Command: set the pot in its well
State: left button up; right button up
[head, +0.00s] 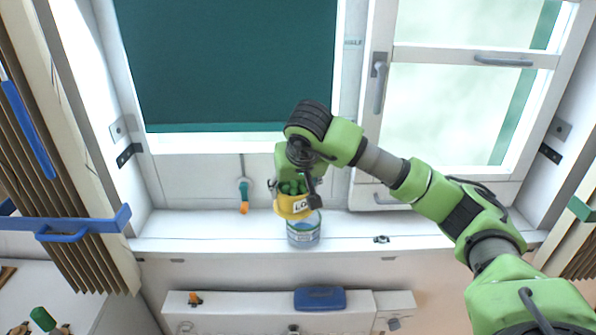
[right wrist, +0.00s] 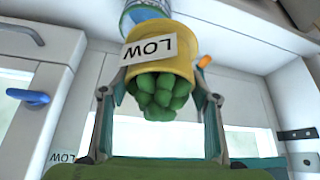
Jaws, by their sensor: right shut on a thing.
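A yellow pot (head: 284,209) with a white LOW label and a bushy green plant is in my right gripper (head: 296,195). In the right wrist view the pot (right wrist: 175,60) sits between the two fingers of the gripper (right wrist: 159,95), which is shut on its sides. A round clear-and-blue container (head: 303,239), which looks like the well, stands on the white sill just below the pot. It also shows in the right wrist view (right wrist: 142,12), beyond the pot. The pot overlaps its rim in the picture; I cannot tell whether they touch. My left gripper is not in view.
A dark green blind (head: 235,65) and a window with grey handles (head: 503,61) are behind the white sill (head: 190,226). A teal-and-orange tool (head: 244,196) hangs left of the pot. A blue box (head: 320,299) lies on a lower ledge. The sill is largely clear on both sides.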

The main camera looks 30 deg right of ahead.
aim_at(304, 193)
jog(key=shift+m, duration=0.4)
jog(key=d, duration=0.1)
jog(key=w+d, duration=0.1)
jog(key=d+r, duration=0.1)
jog(key=d, duration=0.1)
jog(key=shift+w, duration=0.15)
jog(key=shift+a, duration=0.2)
jog(key=shift+r, duration=0.1)
notch_tip(304, 193, down, 4)
jog(key=shift+r+b, duration=0.25)
jog(key=shift+b, duration=0.75)
jog(key=shift+f+b, duration=0.5)
jog(key=shift+f, duration=0.35)
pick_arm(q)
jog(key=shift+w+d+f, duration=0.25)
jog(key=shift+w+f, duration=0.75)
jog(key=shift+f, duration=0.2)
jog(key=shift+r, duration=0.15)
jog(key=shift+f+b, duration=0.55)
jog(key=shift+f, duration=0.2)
pick_arm(e)
jog(key=shift+f, duration=1)
